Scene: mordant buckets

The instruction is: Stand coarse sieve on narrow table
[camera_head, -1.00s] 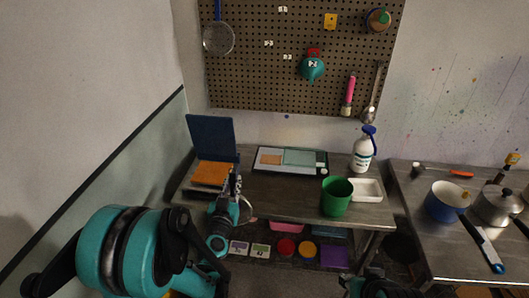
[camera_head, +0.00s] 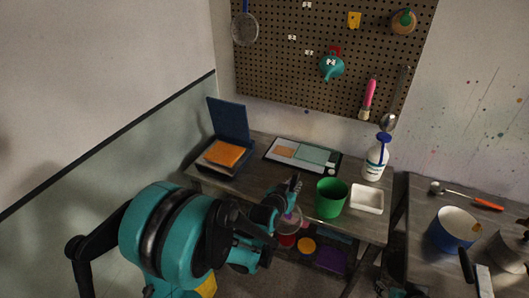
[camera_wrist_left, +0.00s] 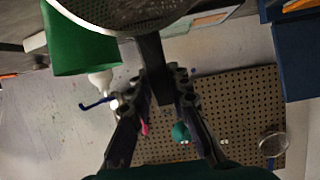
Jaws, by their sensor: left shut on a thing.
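My left gripper (camera_head: 292,188) is shut on the dark handle of a sieve (camera_head: 288,221), whose round mesh bowl hangs below the fingers at the front edge of the left table (camera_head: 252,190). In the left wrist view the sieve (camera_wrist_left: 120,12) fills the top middle, cut off by the frame, with its handle between the fingertips (camera_wrist_left: 165,85). The left table is grey-brown wood; a second table (camera_head: 425,200) stands to its right. I cannot tell which one is called narrow. Of my right gripper only a dark bit may show at the bottom edge.
Another sieve (camera_head: 244,29) hangs on the pegboard (camera_head: 290,70). A blue-white pot (camera_head: 452,231) stands on the right table.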

